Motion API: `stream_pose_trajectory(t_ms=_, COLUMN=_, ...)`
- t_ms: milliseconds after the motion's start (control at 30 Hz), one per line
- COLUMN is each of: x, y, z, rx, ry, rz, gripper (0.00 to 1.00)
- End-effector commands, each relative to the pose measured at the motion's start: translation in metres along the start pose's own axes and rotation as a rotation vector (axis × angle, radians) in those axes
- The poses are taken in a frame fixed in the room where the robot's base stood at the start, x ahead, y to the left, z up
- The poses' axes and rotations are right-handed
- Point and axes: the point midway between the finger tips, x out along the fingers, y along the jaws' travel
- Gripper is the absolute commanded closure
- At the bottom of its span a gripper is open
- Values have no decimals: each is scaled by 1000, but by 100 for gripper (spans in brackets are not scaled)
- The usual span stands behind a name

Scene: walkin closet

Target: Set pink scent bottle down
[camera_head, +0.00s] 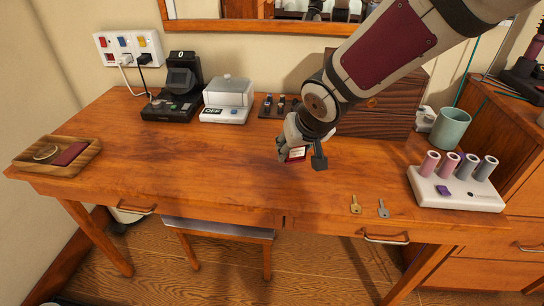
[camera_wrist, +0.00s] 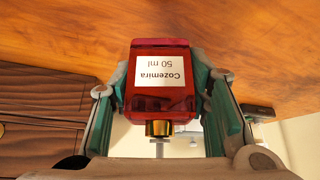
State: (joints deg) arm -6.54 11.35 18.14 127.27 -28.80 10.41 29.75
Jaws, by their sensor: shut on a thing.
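The pink scent bottle (camera_wrist: 160,98) is a red-pink glass block with a white label reading "Cozemira 50 ml" and a gold collar. It appears upside down in the wrist view, its base towards the desk (camera_head: 210,165). My gripper (camera_head: 301,156) is shut on it, one finger on each side. In the head view only a small red and white part of the bottle (camera_head: 296,154) shows between the fingers, low over the middle of the desk. I cannot tell whether its base touches the wood.
A wooden tray (camera_head: 85,142) lies at the left. A black device (camera_head: 172,105), a white box (camera_head: 228,98) and a dark wooden cabinet (camera_head: 377,112) stand at the back. Two keys (camera_head: 369,206), a white spool rack (camera_head: 455,192) and a green cup (camera_head: 449,129) are right. The desk's front middle is clear.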

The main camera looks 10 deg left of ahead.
Motion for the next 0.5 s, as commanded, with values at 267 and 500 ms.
stream_pose_trajectory(t_ms=267, x=24, y=-32, z=-29, rx=-1, ry=1, rz=-1, gripper=92)
stream_pose_trajectory(t_ms=500, x=39, y=-41, z=-33, rx=-2, ry=-1, rz=1, gripper=92)
